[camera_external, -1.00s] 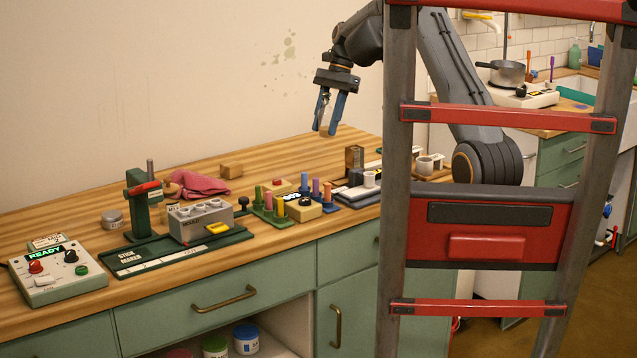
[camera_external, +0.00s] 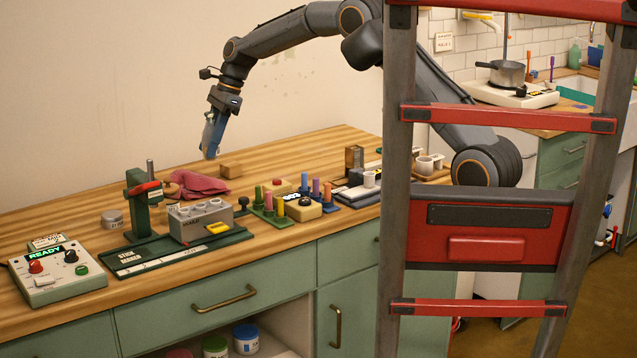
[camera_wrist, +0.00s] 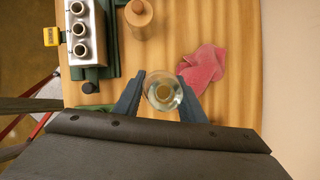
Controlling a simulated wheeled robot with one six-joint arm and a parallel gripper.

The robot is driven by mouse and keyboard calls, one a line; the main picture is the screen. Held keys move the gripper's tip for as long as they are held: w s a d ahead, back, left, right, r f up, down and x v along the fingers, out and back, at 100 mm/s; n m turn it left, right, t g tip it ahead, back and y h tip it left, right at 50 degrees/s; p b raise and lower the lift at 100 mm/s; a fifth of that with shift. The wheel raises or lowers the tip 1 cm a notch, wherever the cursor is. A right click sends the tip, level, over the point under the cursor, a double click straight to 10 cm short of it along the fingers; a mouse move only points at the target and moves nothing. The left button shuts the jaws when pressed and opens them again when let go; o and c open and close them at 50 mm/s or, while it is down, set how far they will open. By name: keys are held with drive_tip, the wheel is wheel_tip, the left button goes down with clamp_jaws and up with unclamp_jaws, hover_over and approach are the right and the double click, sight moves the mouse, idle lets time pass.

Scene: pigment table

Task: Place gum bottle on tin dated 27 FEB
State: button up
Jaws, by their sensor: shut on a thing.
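My gripper (camera_external: 211,146) hangs fingers-down above the back of the table, near the pink cloth. In the wrist view its two blue fingers (camera_wrist: 161,82) are shut on the gum bottle (camera_wrist: 163,92), a clear round bottle with a tan centre seen from above. In the external view the fingers mostly hide the bottle, which is held clear of the tabletop. A round grey tin (camera_external: 112,219) stands on the table left of the green press. Its label is too small to read, so I cannot confirm the date.
The green press (camera_external: 138,205) and grey three-hole block (camera_external: 201,220) stand between gripper and front edge. The pink cloth (camera_external: 199,187) and a wooden block (camera_external: 231,170) lie nearby. A control box (camera_external: 58,272) is at left. A tan cylinder (camera_wrist: 139,20) shows in the wrist view.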

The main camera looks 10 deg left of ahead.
wheel_tip(320, 180, down, 13)
drive_tip(key=p, duration=0.2)
drive_tip(key=shift+w+p, duration=0.1)
drive_tip(key=shift+p, duration=0.25)
drive_tip(key=o, duration=1.1)
drive_tip(key=shift+f, duration=0.1)
drive_tip(key=b+v, duration=0.3)
drive_tip(key=v, duration=0.9)
